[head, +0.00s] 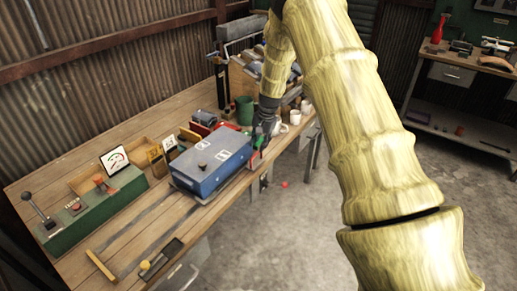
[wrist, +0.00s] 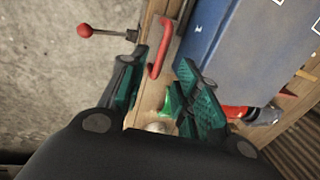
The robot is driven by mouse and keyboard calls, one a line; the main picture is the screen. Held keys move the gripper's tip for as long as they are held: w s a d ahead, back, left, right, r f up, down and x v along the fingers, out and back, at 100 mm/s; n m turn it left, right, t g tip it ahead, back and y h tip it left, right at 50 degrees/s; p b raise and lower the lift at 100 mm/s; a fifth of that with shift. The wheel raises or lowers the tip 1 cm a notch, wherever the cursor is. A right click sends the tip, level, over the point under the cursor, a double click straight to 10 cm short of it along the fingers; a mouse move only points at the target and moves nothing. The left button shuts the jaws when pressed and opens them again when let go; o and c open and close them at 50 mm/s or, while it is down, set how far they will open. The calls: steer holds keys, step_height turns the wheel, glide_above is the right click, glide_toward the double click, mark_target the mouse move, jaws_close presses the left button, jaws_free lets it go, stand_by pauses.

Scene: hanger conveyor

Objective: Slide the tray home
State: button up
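A blue metal box (head: 212,158) with a dark knob and white labels on its lid sits at the bench's front edge. I cannot tell whether it holds the tray or is the tray itself. A red bar handle (wrist: 165,50) stands beside the box's side (wrist: 210,35) in the wrist view. My gripper (head: 263,132) is at the right end of the box in the head view. In the wrist view its green-padded fingers (wrist: 160,82) are apart, with the handle's near end just ahead of the gap. I see no grip on it. A small green piece (wrist: 171,100) shows between the fingers.
A red-knobbed lever (wrist: 86,31) sticks out from the bench edge; its knob also shows in the head view (head: 284,184). A green control panel (head: 93,209) stands at the left. A green cup (head: 244,110) and white cups (head: 295,117) stand behind the gripper. Floor at right is clear.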

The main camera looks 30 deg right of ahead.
step_height(320, 180, up, 7)
steer(key=s, duration=0.1)
steer(key=shift+s+d+r, duration=0.15)
steer(key=shift+s+d, duration=0.05)
steer(key=shift+d, duration=0.15)
stand_by(0.3)
steer(key=s+a+f+n+g+h, duration=0.15)
steer(key=s+a+f, duration=0.25)
steer(key=s+f, duration=0.45)
steer(key=s+a+f+n, duration=0.3)
steer(key=s+a+f, duration=0.1)
steer(key=s+f, duration=0.4)
steer(key=s+a+f+n+h, duration=0.1)
steer(key=s+a+f+n, duration=0.1)
steer(key=s+a+f, duration=0.6)
steer(key=s+a+f+n, duration=0.2)
steer(key=s+a, duration=0.1)
steer(key=s, duration=0.5)
steer(key=s+a+f+n+y, duration=0.1)
steer(key=s+a+f+n, duration=0.1)
steer(key=s, duration=0.7)
steer(key=s+a+f+n, duration=0.2)
steer(key=s+a, duration=0.2)
steer(key=s, duration=0.5)
steer(key=shift+s+a+f, duration=0.15)
steer(key=shift+a+f, duration=0.05)
steer(key=shift+a, duration=0.1)
steer(key=shift+d+g+y, duration=0.1)
steer(key=shift+g+y, duration=0.15)
